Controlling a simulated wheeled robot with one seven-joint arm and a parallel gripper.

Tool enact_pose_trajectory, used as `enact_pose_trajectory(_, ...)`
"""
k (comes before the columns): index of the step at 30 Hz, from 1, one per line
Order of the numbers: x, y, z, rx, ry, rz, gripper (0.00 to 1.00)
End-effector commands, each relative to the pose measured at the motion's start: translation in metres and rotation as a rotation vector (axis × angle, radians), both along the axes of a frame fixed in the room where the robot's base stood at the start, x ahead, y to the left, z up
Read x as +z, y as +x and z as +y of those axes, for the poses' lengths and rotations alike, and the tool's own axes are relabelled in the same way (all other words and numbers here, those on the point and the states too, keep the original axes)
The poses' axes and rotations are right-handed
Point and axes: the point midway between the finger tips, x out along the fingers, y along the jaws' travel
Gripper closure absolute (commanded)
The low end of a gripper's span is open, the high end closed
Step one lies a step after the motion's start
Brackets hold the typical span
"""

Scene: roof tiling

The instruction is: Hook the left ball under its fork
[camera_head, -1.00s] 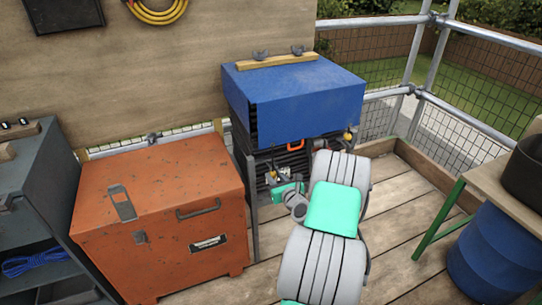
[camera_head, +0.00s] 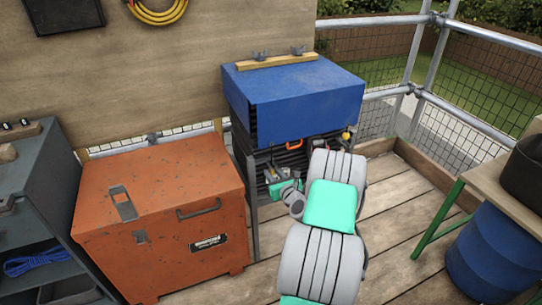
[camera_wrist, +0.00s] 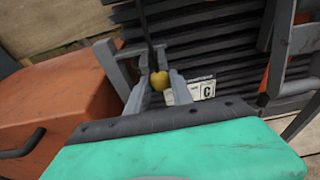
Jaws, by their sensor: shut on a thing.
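The left ball (camera_wrist: 158,80) is yellow and sits between the fingertips of my gripper (camera_wrist: 157,84) in the wrist view. My gripper is shut on it. A dark cord (camera_wrist: 149,28) runs up from the ball. In the head view my gripper (camera_head: 272,174) is low at the left part of the dark stack's front, below the blue cover (camera_head: 305,115). Another yellow ball (camera_head: 347,135) hangs at the cover's right front corner. I cannot clearly make out the left ball's fork in either view.
The dark ribbed stack (camera_wrist: 215,45) with a white label (camera_wrist: 203,88) is close behind my gripper. An orange chest (camera_head: 160,215) stands close on the left. An orange handle-like piece (camera_head: 294,144) shows on the stack.

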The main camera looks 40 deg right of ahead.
Motion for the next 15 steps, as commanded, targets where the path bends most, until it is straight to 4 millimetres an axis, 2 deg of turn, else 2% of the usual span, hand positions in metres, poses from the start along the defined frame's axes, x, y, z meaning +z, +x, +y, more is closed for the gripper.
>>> enact_pose_trajectory(5, 0.0129, -0.0004, 0.0010, 0.001, 0.002, 0.004, 0.95)
enact_pose_trajectory(15, 0.0137, 0.0001, 0.0008, 0.001, 0.002, 0.002, 0.95)
